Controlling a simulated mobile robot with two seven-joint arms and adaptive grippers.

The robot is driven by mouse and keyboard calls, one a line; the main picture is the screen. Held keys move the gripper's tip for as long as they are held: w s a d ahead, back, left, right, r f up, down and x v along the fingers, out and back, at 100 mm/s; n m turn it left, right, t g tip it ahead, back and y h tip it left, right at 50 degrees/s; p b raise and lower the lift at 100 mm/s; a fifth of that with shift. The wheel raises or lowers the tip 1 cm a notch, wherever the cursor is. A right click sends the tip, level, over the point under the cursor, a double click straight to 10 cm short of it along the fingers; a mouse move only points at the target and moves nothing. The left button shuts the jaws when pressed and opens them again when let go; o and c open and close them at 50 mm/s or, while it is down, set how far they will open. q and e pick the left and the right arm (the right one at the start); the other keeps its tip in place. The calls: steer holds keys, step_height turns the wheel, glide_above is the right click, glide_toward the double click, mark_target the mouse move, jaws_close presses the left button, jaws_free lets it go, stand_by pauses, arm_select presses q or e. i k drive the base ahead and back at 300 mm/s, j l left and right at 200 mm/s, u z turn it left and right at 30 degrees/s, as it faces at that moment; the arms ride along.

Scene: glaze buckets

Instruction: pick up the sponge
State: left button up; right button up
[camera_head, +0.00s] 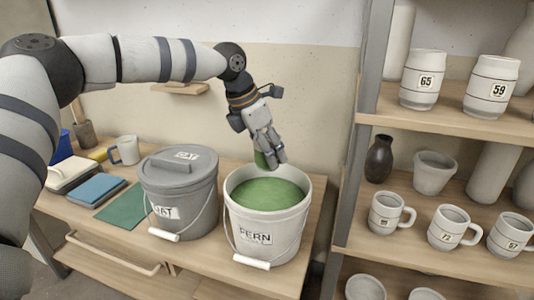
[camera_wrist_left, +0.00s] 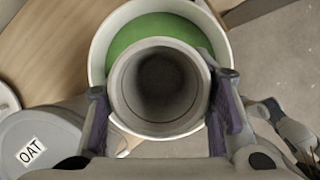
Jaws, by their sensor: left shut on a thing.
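A small yellow block (camera_head: 98,154), which may be the sponge, lies at the back left of the table, partly hidden. My left gripper (camera_head: 270,158) is well to the right of it, above the white FERN bucket (camera_head: 298,222) of green glaze. It is shut on a hollow grey cup (camera_wrist_left: 125,97), with its open end towards the camera in the left wrist view.
A lidded grey OAT bucket (camera_head: 180,190) stands left of the FERN bucket. A green mat (camera_head: 121,208), blue slab (camera_head: 97,189) and grey mug (camera_head: 127,150) are further left. A shelf (camera_head: 400,233) with mugs and jars stands on the right.

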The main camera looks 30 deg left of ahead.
mark_target(99, 156)
steer(key=u, duration=2.25)
